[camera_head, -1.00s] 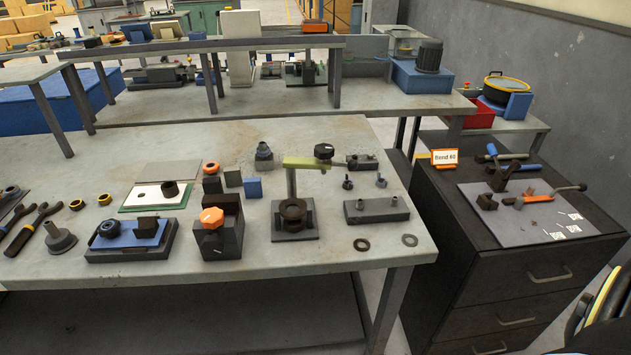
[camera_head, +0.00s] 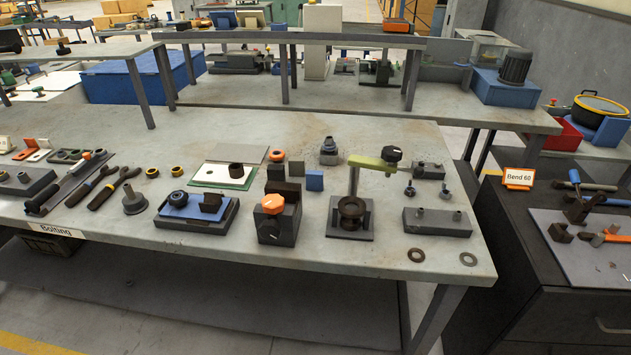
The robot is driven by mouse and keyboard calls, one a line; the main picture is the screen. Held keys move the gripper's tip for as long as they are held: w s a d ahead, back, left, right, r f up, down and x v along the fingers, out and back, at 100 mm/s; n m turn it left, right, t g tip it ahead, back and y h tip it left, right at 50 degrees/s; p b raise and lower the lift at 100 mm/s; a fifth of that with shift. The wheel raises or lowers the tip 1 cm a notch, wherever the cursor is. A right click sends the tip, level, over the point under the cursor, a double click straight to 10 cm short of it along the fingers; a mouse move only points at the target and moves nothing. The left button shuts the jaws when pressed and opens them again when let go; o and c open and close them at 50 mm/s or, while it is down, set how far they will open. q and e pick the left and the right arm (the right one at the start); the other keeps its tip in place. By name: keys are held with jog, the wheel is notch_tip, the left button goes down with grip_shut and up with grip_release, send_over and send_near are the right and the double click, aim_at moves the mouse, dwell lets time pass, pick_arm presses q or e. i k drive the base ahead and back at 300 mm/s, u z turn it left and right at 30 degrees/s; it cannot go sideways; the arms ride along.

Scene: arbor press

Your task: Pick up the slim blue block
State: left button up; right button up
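A small blue block (camera_head: 314,180) stands on the workbench (camera_head: 120,255), right of a dark block (camera_head: 275,172) and left of the green lever of a press-like fixture (camera_head: 351,208). It looks free of other things and upright; its thickness is hard to judge from here. A second blue piece, a flat plate (camera_head: 180,211), lies in a dark fixture (camera_head: 195,222) further left with dark parts on it. Neither of my grippers is in view.
A dark vise-like block with an orange knob (camera_head: 272,203) stands in front of the small blue block. A dark plate with pegs (camera_head: 437,222) and two washers (camera_head: 468,259) lie to the right. The bench's front strip is mostly clear.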

aim_at(314, 179)
jog(key=k, duration=1.25)
jog(key=u, duration=0.6)
jog(key=i, duration=0.55)
jog(key=u, duration=0.65)
jog(key=i, duration=0.95)
jog(key=z, duration=0.8)
jog(key=i, duration=0.7)
jog(key=z, duration=0.6)
